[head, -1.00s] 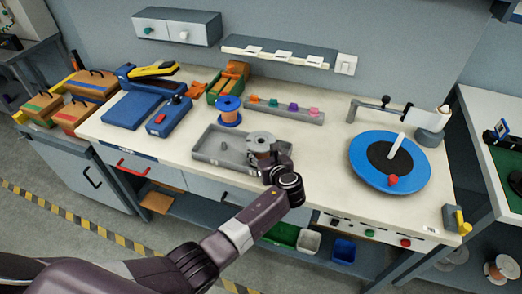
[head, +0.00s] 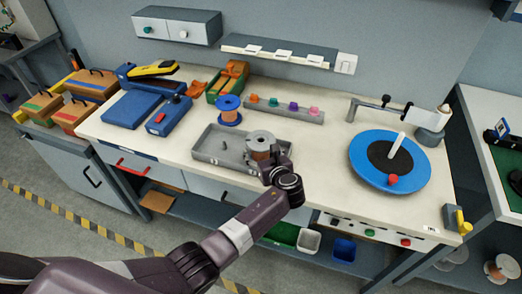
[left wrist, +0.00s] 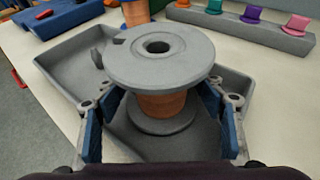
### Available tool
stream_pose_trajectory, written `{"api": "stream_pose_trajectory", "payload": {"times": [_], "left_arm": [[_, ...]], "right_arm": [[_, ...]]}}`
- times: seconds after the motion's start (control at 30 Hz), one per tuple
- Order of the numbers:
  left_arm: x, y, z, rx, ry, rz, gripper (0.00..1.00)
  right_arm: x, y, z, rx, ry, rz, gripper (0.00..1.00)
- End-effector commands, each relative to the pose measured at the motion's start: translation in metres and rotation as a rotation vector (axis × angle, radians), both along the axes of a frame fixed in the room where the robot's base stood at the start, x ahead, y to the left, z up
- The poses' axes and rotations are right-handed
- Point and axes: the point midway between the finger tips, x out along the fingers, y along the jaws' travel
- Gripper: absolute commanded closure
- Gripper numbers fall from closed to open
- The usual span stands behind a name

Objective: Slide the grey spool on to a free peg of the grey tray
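The grey spool (head: 260,143), with grey flanges and a copper-coloured winding, stands upright at the right end of the grey tray (head: 208,157). In the left wrist view the spool (left wrist: 160,58) fills the middle, with a dark hole in its top flange. A grey peg (left wrist: 97,58) stands in the left part of the tray. My left gripper (left wrist: 163,112) has its blue-padded fingers on both sides of the winding, below the top flange. Gaps show between pads and winding; the fingertips are partly hidden. In the head view my left gripper (head: 272,163) is at the spool. My right gripper is not in view.
A blue spool (head: 229,110) stands just behind the tray. A grey rack with coloured pieces (head: 285,108) lies behind to the right. A blue turntable (head: 372,178) with a jointed arm is at the right. The bench between tray and turntable is clear.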

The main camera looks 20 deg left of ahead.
Motion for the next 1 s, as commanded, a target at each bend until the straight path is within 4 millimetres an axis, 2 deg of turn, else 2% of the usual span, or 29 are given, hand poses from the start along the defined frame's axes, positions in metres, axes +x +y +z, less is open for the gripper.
{"api": "stream_pose_trajectory", "payload": {"times": [0.37, 0.57, 0.8, 1.0], "left_arm": [[-0.005, -0.004, 0.003, -0.001, -0.001, -0.001, 0.37], [-0.027, -0.020, 0.014, -0.003, -0.001, -0.002, 0.37], [-0.064, -0.047, 0.033, -0.003, -0.002, -0.003, 0.37], [-0.084, -0.061, 0.044, -0.001, -0.002, -0.001, 0.37]], "right_arm": [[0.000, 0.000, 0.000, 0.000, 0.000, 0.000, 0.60], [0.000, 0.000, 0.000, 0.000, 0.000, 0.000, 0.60], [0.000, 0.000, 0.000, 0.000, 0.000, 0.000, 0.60], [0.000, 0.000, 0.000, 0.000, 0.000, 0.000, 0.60]]}}
